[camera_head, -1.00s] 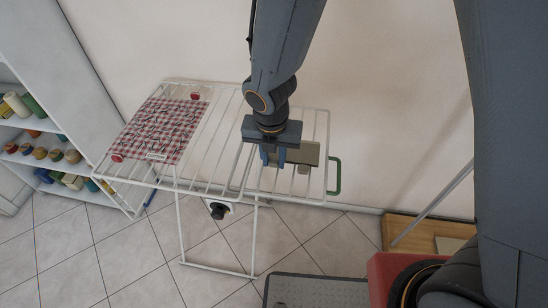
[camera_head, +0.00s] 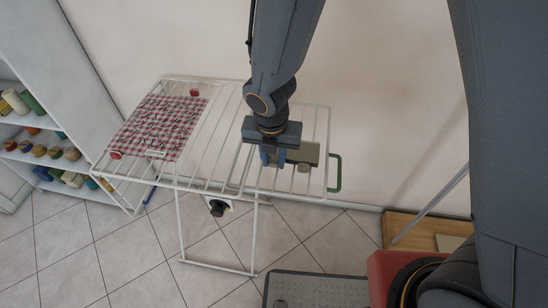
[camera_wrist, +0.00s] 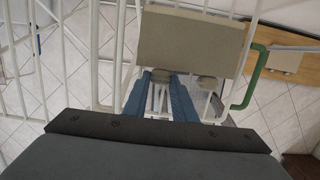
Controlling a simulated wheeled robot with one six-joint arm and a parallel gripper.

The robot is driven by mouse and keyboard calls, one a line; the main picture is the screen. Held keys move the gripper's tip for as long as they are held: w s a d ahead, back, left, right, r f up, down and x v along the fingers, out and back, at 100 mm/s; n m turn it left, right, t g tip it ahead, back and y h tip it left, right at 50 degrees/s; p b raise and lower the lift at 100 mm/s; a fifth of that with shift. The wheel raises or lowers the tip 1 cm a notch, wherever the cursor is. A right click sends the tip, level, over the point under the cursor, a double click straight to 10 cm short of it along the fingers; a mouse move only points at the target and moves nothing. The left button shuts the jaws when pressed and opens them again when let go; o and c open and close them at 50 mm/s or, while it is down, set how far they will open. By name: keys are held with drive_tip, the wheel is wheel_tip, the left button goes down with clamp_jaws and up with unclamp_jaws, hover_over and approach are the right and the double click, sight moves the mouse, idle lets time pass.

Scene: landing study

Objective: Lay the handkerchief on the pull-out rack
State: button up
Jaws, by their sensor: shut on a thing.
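The handkerchief (camera_head: 160,126), red-and-white checked, lies spread over the left part of the white wire drying rack (camera_head: 215,135), with red clips or knobs at two corners. The pull-out rack (camera_head: 322,135), a white wire section, is at the right end, with a green handle (camera_head: 337,173) at its side; the handle also shows in the wrist view (camera_wrist: 251,80). A beige panel (camera_head: 310,150) lies at this end and fills the upper middle of the wrist view (camera_wrist: 190,40). My gripper (camera_head: 272,160) points down there, its blue fingers (camera_wrist: 160,95) around a small grey knob (camera_wrist: 159,76) by the panel's near edge.
A second grey knob (camera_wrist: 208,82) sits just right of my fingers. A shelf (camera_head: 45,135) with spools and jars stands at the left. A wooden box (camera_head: 415,232) is on the floor at the right. The tiled floor in front of the rack is partly free.

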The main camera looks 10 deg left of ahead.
drive_tip(key=shift+f, duration=0.3)
drive_tip(key=o, duration=1.1)
drive_tip(key=shift+c, duration=0.2)
drive_tip(key=shift+r, duration=0.1)
wheel_tip(320, 180, up, 7)
drive_tip(key=p, duration=0.9)
